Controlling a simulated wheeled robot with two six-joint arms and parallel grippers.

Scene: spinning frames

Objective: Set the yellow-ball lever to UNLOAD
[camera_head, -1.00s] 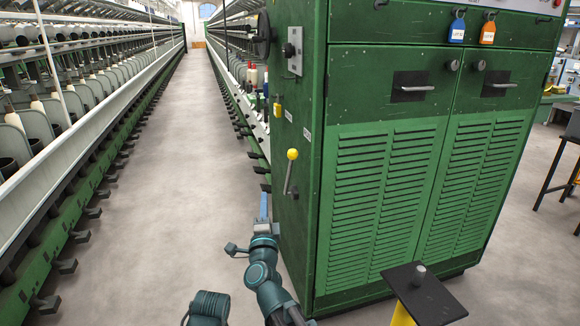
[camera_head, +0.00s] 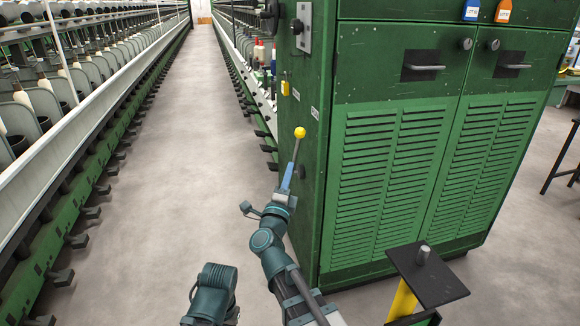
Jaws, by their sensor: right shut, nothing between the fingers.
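The lever's yellow ball (camera_head: 300,132) stands at the upper end of a thin metal rod (camera_head: 296,150) on the left side face of the green machine cabinet (camera_head: 322,215). The rod leans slightly, with the ball uppermost. My right gripper (camera_head: 288,175) is shut and empty, its blue fingers pointing up in front of the lower part of the rod, below the ball. The fingers hide part of the rod; I cannot tell whether they touch it. My left gripper is out of view.
A yellow switch box (camera_head: 285,88) and a black handwheel (camera_head: 270,16) are higher on the cabinet's side. A dark plate on a yellow post (camera_head: 402,300) stands at the front right. The aisle floor (camera_head: 185,150) on the left is clear.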

